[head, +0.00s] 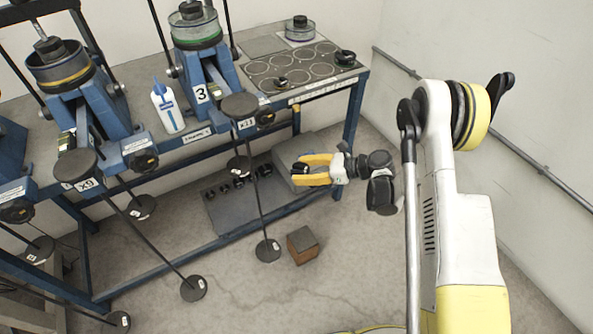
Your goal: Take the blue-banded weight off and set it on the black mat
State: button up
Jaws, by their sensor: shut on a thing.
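My gripper (302,170), with yellow fingers, is in the middle of the head view, in front of the bench's right part. It is shut on a small dark object (300,168). I cannot make out a blue band on it. A dark grey mat or tray (222,216) lies low under the bench, with several small black weights (238,183) on it. Another dark grey square (262,46) lies on the bench top. I cannot tell which of these is the black mat. No blue-banded weight can be made out on the hangers.
Long hangers with dark discs (239,106) (86,163) stand in front of the blue lever frames (200,70). A brown block (302,244) sits on the floor. A circle-marked plate (300,68) and a white bottle (167,106) are on the bench.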

jog(key=shift+s+d+b, duration=0.2)
jog(key=shift+d+b, duration=0.1)
jog(key=shift+d, duration=0.45)
jog(key=shift+s+d+b, duration=0.15)
jog(key=shift+d+b, duration=0.1)
jog(key=shift+d, duration=0.5)
